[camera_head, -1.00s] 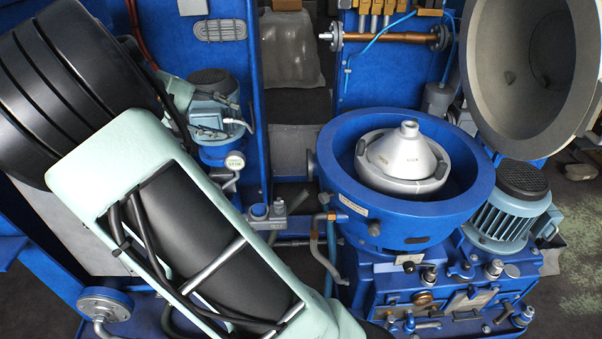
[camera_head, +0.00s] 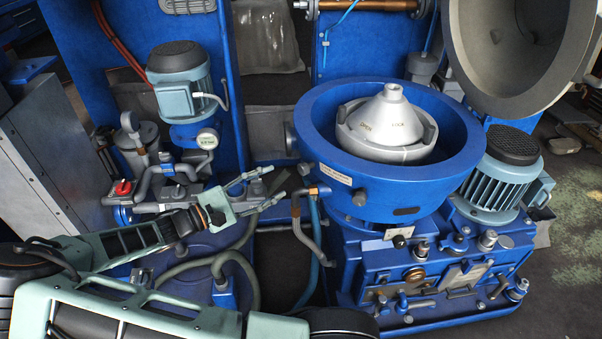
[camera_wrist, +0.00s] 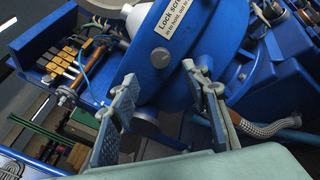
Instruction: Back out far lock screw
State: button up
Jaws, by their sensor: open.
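The blue round housing (camera_head: 460,175) stands right of centre in the head view, with a silver cone (camera_head: 392,110) inside it. A grey round knob (camera_head: 290,138) sticks out of its left side; I cannot tell for sure whether it is the far lock screw. A white label (camera_head: 336,173) is on the housing's front left; in the wrist view the label (camera_wrist: 165,35) begins "Lock scr". My gripper (camera_head: 275,183) is open and empty, left of the housing and apart from it. Its two fingers (camera_wrist: 165,85) frame part of the blue machine in the wrist view.
A grey-blue motor (camera_head: 182,80) and valve pipework with a red handle (camera_head: 122,188) stand left and behind my arm. Hoses (camera_head: 235,265) hang below my gripper. The open grey cover (camera_head: 520,50) and another motor (camera_head: 500,180) are at right.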

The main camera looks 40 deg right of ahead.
aim_at(297, 172)
jog(key=d, duration=0.3)
jog(key=d+b, duration=0.1)
jog(key=d, duration=0.2)
jog(key=d+b, duration=0.1)
jog(key=d, duration=0.2)
jog(key=shift+s+d, duration=0.35)
jog(key=shift+d, duration=0.05)
grip_shut()
